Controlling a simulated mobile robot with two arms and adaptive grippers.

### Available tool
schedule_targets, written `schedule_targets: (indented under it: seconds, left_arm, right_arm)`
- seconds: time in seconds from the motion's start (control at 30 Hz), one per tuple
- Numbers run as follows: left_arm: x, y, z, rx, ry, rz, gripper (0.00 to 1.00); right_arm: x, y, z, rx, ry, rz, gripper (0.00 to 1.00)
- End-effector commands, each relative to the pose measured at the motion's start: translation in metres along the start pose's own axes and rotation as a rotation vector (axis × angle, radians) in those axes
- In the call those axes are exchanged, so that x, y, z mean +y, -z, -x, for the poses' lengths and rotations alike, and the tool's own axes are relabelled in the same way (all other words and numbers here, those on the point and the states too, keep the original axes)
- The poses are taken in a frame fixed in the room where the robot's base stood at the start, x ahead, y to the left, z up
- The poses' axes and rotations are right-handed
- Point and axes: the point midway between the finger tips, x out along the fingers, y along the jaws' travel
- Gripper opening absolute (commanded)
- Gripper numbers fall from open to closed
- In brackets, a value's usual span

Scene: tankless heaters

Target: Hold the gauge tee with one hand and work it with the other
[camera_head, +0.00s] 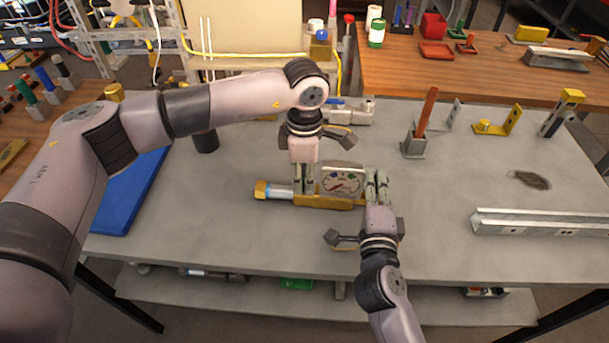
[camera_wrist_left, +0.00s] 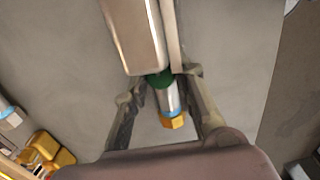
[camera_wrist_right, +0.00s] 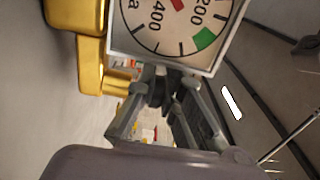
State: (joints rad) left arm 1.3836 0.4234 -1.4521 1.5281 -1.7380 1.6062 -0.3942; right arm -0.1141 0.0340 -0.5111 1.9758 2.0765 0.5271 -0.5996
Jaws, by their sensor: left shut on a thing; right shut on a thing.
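The gauge tee (camera_head: 330,201) lies on the grey bench, with a brass body, a square white-faced dial (camera_head: 342,181) and a silver tube (camera_head: 280,192) ending in a brass nut at its left. My left gripper (camera_head: 304,190) comes down from above and is shut on the tee just left of the dial. The left wrist view shows its fingers either side of the silver tube (camera_wrist_left: 168,95). My right gripper (camera_head: 376,176) reaches in from the front and is shut on the tee beside the dial's right side. The dial (camera_wrist_right: 178,25) and brass body (camera_wrist_right: 92,45) fill the right wrist view's top; the exact grip is hidden.
A blue mat (camera_head: 135,190) lies at the bench's left. A red-handled stand (camera_head: 416,140) and brass-tipped brackets (camera_head: 500,122) stand right of the tee. A metal channel (camera_head: 540,222) lies at the right edge. The bench between tee and channel is clear.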

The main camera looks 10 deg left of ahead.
Motion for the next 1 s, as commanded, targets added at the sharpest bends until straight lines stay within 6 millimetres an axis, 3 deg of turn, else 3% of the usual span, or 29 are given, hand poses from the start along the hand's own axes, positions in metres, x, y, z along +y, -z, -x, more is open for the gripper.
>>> schedule_targets:
  seconds: [0.67,0.7,1.0]
  left_arm:
    - [0.0000,-0.0002,0.0005,0.000,0.002,-0.138,0.00]
    - [0.0000,-0.0002,0.0005,0.000,0.002,-0.138,0.27]
    - [-0.0001,-0.0002,0.0003,0.000,0.003,-0.138,0.45]
  right_arm:
    - [-0.0005,-0.0001,0.0000,0.000,0.001,-0.003,0.00]
    - [-0.0005,-0.0001,0.0000,0.000,0.001,-0.003,0.00]
    - [-0.0004,0.0000,0.0000,0.000,0.000,-0.003,0.00]
